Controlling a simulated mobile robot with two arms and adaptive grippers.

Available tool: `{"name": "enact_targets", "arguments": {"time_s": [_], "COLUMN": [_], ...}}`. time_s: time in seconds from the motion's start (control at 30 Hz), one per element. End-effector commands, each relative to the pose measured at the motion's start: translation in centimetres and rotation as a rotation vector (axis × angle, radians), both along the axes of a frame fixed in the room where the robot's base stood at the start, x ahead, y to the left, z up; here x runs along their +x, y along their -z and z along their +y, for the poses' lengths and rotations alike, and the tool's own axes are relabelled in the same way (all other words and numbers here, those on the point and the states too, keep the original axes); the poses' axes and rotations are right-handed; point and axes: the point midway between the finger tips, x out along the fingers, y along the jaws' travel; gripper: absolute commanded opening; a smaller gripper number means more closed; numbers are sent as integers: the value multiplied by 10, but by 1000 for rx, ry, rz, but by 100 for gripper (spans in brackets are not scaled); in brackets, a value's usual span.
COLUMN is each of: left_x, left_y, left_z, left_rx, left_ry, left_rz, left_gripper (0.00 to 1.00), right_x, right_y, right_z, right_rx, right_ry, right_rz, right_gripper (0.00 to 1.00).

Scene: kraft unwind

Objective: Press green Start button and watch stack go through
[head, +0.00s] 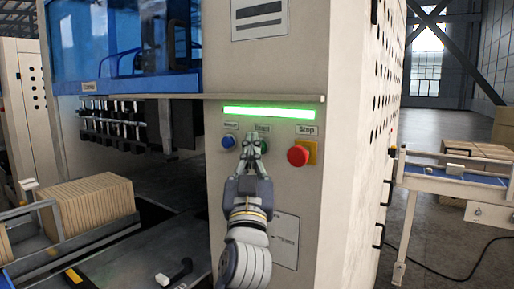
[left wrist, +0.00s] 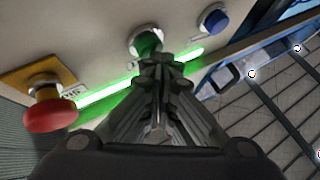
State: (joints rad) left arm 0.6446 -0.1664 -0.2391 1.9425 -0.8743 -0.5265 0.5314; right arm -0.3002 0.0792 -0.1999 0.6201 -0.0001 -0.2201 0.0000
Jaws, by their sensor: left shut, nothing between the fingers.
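The green Start button (head: 264,146) is on the beige machine panel, between a blue button (head: 228,142) and a red Stop button (head: 298,156) on a yellow plate. My left gripper (head: 255,140) is shut and empty, its fingertips at the green button and partly covering it. In the left wrist view the fingertips (left wrist: 165,62) overlap the lower edge of the green button (left wrist: 146,41); I cannot tell whether they press it. A stack of brown cardboard sheets (head: 88,207) stands on the infeed at the left. My right gripper is not in view.
A green light bar (head: 268,113) glows above the buttons. A blue-windowed housing (head: 122,45) overhangs the infeed. At the right, a blue-edged outfeed conveyor (head: 450,178) carries brown sheets (head: 478,150). A black cable (head: 455,274) lies on the floor there.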

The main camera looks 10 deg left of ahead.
Motion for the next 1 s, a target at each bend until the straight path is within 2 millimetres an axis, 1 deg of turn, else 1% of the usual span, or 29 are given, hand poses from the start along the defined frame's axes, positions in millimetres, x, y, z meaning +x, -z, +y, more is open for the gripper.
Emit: {"name": "enact_targets", "arguments": {"time_s": [0.23, 0.53, 0.63, 1.0], "left_x": [-12, -13, -17, -50], "left_y": [1, 1, 1, 0], "left_z": [5, 5, 6, 19], "left_rx": [0, 0, 0, 0], "left_ry": [-1, 1, 0, 0], "left_rz": [2, 1, 1, 2], "left_gripper": [0, 0, 0, 0], "right_x": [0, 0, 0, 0], "right_y": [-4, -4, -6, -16], "right_z": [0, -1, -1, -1], "right_rx": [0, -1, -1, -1], "right_ry": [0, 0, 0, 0], "right_rz": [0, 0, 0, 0], "right_gripper": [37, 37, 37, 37]}}
